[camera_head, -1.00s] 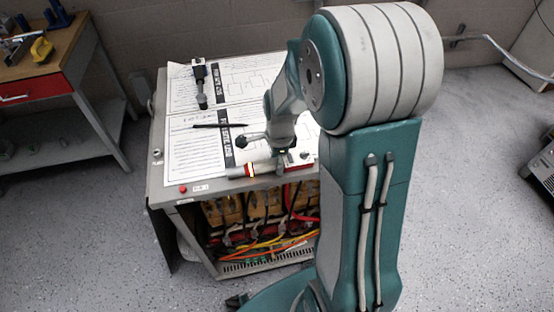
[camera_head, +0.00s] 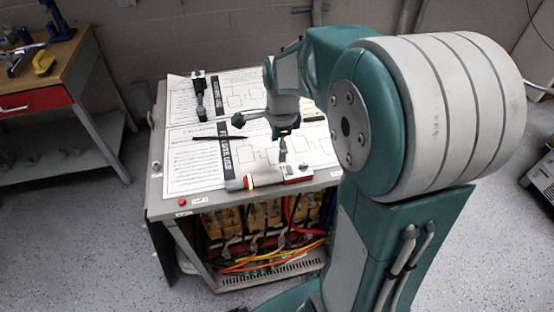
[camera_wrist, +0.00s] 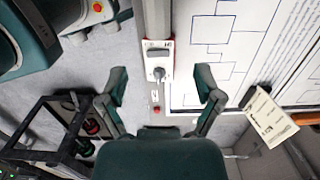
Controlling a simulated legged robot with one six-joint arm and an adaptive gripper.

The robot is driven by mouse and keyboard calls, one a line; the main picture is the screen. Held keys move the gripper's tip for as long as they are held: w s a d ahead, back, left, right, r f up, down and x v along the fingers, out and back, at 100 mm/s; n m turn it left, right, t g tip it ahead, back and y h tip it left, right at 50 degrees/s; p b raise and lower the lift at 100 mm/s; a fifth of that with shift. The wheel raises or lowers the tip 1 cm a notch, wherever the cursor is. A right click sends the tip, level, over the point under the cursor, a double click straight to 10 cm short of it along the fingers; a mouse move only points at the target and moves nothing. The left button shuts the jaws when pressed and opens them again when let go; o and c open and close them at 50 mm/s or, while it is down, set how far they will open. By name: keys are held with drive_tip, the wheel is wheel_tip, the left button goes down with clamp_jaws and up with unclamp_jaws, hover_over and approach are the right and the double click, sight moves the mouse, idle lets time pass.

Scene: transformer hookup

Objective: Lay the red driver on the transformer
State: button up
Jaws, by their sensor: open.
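The transformer (camera_head: 160,190) is a grey cabinet with an open front, and printed sheets cover much of its top. My gripper (camera_wrist: 164,84) is open and empty, its fingers spread above the cabinet's edge by a switch plate (camera_wrist: 157,60). In the head view my gripper (camera_head: 262,138) is over the right part of the top. In the wrist view a small red-ended item (camera_wrist: 92,126), perhaps the red driver, is in a dark rack (camera_wrist: 45,155) at lower left, apart from my gripper. I cannot tell for sure that it is the driver.
A red button (camera_head: 154,202) is at the front left corner. A workbench (camera_head: 40,98) stands at left. Floor is clear between.

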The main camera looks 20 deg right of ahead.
drive_tip(key=s+a+r+n+t, duration=0.2)
drive_tip(key=s+r+n, duration=0.3)
drive_tip(key=n, duration=0.5)
drive_tip(key=s+a+r+n+t, duration=0.3)
drive_tip(key=s+a+r+n, duration=0.1)
drive_tip(key=s+n, duration=0.6)
drive_tip(key=shift+s+a+r+t+h, duration=0.25)
drive_tip(key=shift+s+r+t+h, duration=0.05)
drive_tip(key=shift+r, duration=0.3)
